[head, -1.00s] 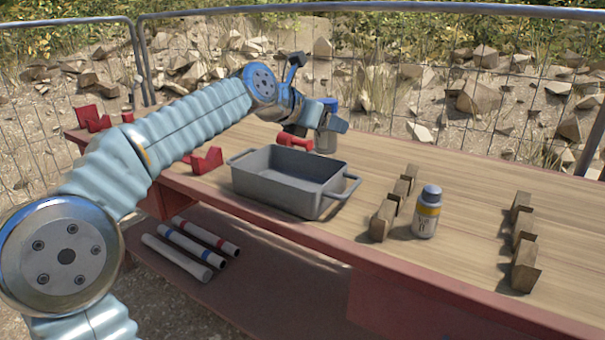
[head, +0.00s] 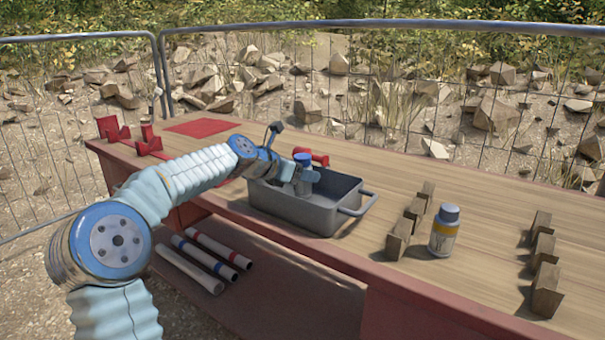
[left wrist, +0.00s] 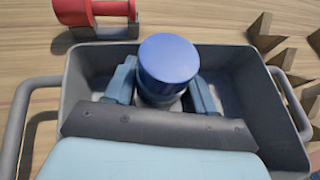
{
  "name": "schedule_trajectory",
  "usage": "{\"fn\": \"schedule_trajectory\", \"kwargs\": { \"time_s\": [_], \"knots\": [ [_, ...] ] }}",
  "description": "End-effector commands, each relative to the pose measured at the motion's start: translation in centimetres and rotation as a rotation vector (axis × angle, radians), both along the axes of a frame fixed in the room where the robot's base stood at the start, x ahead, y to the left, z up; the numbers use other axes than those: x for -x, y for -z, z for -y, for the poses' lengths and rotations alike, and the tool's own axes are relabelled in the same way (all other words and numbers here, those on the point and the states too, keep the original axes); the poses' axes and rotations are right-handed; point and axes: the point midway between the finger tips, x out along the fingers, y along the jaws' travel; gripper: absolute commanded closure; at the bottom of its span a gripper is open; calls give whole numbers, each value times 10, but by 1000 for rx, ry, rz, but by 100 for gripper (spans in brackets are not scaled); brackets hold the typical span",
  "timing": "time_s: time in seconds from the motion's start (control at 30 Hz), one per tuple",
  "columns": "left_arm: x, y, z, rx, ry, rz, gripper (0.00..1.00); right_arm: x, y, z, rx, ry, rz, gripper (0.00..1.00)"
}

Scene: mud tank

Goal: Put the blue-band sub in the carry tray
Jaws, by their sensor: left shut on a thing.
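The blue-band sub (head: 303,188), a short grey cylinder with a blue top, is upright in my left gripper (head: 301,178). In the left wrist view its blue top (left wrist: 169,60) shows between the two fingers (left wrist: 160,92), which are shut on it. The grey carry tray (head: 325,219) stands on the bench and has a handle at each end. The gripper and sub are over the tray's opening, with the sub's lower part within its walls. I cannot tell whether the sub touches the tray floor. My right gripper is not in view.
A red item (head: 318,157) sits just behind the tray. A bottle with a yellow band (head: 444,232) stands right of it between rows of wooden blocks (head: 399,239). Red brackets (head: 112,130) and a red mat (head: 202,128) are at left. Banded tubes (head: 204,254) lie on the lower shelf.

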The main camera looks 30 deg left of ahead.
Motion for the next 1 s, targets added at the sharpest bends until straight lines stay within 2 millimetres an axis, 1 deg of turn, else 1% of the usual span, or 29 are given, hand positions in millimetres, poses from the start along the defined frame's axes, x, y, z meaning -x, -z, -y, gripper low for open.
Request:
{"fn": "schedule_trajectory", "kwargs": {
  "time_s": [0.33,0.37,0.5,0.53,0.77,0.83,0.93,1.0],
  "knots": [
    [0,3,0,-2,0,3,99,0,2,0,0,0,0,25],
    [0,4,0,-2,1,1,44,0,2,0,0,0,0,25],
    [0,3,0,-1,0,0,22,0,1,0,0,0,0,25],
    [0,3,0,-1,0,0,20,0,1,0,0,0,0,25],
    [0,3,0,-1,0,0,20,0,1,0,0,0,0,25],
    [0,0,0,-1,0,1,20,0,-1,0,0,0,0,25],
    [9,-2,-4,-4,-4,1,20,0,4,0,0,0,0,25],
    [20,-7,-8,-5,-6,2,20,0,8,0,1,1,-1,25]
  ]
}}
